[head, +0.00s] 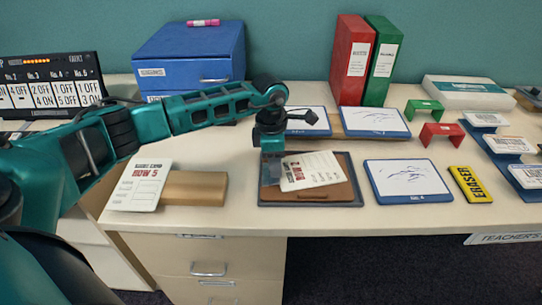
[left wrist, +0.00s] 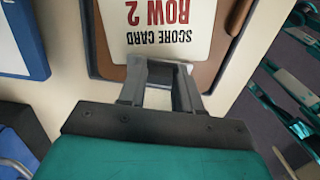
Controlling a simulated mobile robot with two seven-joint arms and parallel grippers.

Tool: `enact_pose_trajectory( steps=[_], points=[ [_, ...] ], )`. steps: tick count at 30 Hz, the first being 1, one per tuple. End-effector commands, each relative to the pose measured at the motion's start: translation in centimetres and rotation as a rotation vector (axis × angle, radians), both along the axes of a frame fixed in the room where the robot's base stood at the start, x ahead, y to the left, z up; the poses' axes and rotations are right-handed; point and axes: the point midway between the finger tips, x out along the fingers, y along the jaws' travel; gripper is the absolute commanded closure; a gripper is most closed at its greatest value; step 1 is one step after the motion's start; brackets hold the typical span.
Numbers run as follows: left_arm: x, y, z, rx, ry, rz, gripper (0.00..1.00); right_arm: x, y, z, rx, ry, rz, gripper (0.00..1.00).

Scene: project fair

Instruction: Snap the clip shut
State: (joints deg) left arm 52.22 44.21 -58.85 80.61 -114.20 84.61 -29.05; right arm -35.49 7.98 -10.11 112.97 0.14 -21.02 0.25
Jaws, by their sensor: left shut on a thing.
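The ROW 2 score card (head: 318,172) lies at a slant over a brown board (head: 342,191) set in a dark frame (head: 357,204). A small darker brown piece (head: 313,197) sits at the board's near edge; I cannot tell whether it is the clip. My left gripper (head: 271,175) is at the card's left end, pointing down. In the left wrist view the fingers (left wrist: 160,68) meet at the card's titled edge (left wrist: 168,45) and appear shut on it. The fingertips' contact is partly hidden. My right gripper is not in view.
A ROW 5 card (head: 139,184) leans on a wooden block (head: 200,188) at left. A blue drawer box (head: 190,52) and red and green binders (head: 352,60) stand behind.

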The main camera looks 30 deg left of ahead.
Motion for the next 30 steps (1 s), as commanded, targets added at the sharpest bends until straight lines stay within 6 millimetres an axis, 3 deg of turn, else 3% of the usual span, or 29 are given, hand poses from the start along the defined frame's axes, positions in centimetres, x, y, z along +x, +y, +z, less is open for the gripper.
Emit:
enact_pose_trajectory(
  steps=[12,29,30],
  points=[
    [0.4,-0.64,-0.45,0.165,0.103,0.001,0.97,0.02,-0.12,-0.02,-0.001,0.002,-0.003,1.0],
    [0.36,-0.71,-0.61,0.188,0.119,-0.001,0.97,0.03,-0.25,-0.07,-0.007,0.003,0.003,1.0],
    [0.36,-0.71,-0.61,0.188,0.119,-0.001,0.64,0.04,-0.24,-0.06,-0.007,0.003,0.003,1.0]
  ],
)
